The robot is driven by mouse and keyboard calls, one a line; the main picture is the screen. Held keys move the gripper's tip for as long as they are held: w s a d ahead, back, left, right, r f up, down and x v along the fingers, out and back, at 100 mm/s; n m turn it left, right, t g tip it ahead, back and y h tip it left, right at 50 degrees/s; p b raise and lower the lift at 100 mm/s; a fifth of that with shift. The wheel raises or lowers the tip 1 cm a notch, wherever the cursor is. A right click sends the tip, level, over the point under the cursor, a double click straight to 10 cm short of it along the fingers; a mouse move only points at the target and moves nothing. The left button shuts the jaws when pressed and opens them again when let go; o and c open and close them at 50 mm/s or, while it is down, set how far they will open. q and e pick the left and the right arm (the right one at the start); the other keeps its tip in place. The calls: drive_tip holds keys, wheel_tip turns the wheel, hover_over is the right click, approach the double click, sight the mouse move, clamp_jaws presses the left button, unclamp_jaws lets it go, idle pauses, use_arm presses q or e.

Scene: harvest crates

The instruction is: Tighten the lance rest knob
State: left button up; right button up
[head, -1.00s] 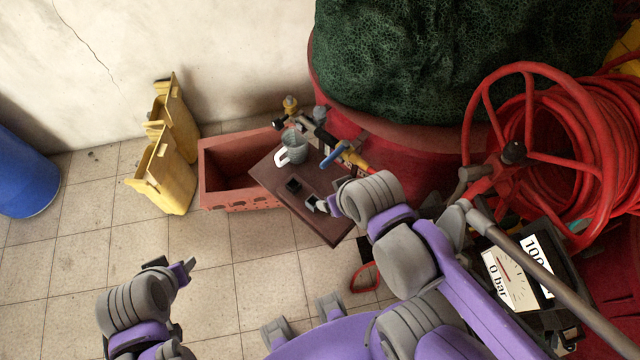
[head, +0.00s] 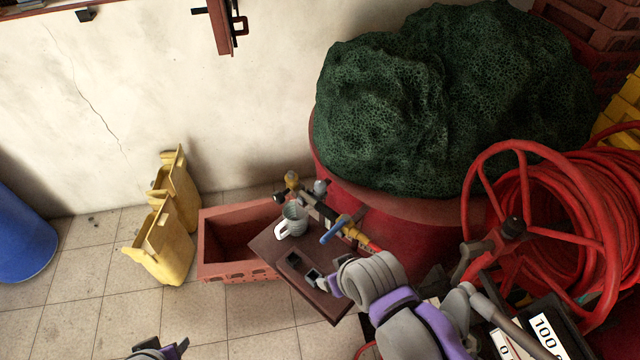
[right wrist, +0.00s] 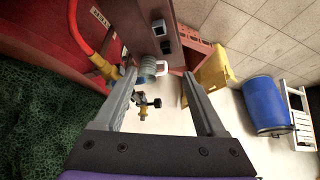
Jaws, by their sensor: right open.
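A black knob (head: 512,228) sits at the hub of the red hose reel, beside a grey bracket. I cannot tell for certain that it is the lance rest knob. My right gripper (head: 330,284) is at the near right of the board. In the right wrist view its two fingers (right wrist: 158,84) are spread, with no object held. My left gripper (head: 176,347) is only partly in view at the bottom edge; its jaws are unclear.
Yellow containers (head: 160,250) stand on the tiles. A green netted heap (head: 440,100) and the hose reel (head: 478,200) fill the right.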

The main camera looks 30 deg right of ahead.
drive_tip(key=shift+o, duration=0.3)
drive_tip(key=m+g+b, duration=0.1)
drive_tip(key=m+b, duration=0.1)
drive_tip(key=b, duration=0.2)
approach(320, 184)
drive_tip(key=shift+h, duration=0.4)
drive_tip(key=x, duration=1)
drive_tip(key=shift+a+f+b, duration=0.3)
drive_tip(key=shift+b, duration=0.05)
clamp_jaws()
